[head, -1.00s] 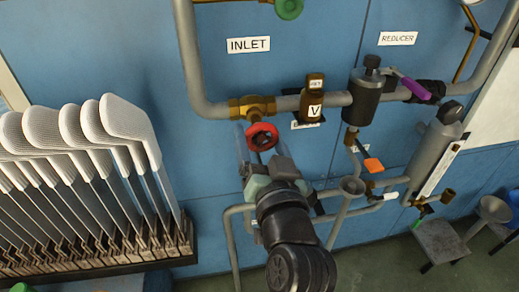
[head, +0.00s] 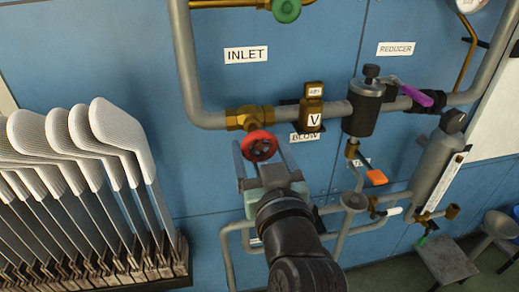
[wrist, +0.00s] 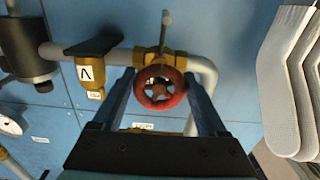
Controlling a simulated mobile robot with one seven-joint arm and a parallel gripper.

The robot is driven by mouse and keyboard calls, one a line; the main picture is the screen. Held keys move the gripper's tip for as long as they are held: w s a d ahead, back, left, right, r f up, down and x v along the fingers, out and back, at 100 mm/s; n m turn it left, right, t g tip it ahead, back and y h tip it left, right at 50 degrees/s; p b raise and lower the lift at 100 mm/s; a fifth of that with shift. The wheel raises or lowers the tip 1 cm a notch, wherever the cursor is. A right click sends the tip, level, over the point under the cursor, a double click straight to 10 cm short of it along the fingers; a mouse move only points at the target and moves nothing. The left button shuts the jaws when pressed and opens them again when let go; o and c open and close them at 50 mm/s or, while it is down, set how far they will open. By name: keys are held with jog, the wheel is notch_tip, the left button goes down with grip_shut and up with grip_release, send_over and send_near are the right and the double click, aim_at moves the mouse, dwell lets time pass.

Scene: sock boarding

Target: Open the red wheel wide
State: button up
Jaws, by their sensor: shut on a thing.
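The red wheel (head: 258,146) is a spoked handwheel on a brass valve (head: 248,117) in the pipe under the INLET label. In the wrist view the red wheel (wrist: 160,88) faces me, with the brass valve body behind it. My gripper (head: 260,142) reaches up from below, with one finger on the left and one on the right of the wheel. In the wrist view my gripper (wrist: 159,76) has its two fingers at opposite sides of the rim and is shut on it. The contact spots are partly hidden by the fingers.
A brass fitting marked V (head: 313,108) and a dark reducer body (head: 364,107) sit right of the valve. A green wheel (head: 286,10) is above. White sock boards (head: 110,130) stand in a rack at left. Thin pipes and an orange lever (head: 377,177) are at lower right.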

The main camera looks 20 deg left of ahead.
jog(key=o, duration=1.3)
jog(key=p+v, duration=0.1)
jog(key=v, duration=1.2)
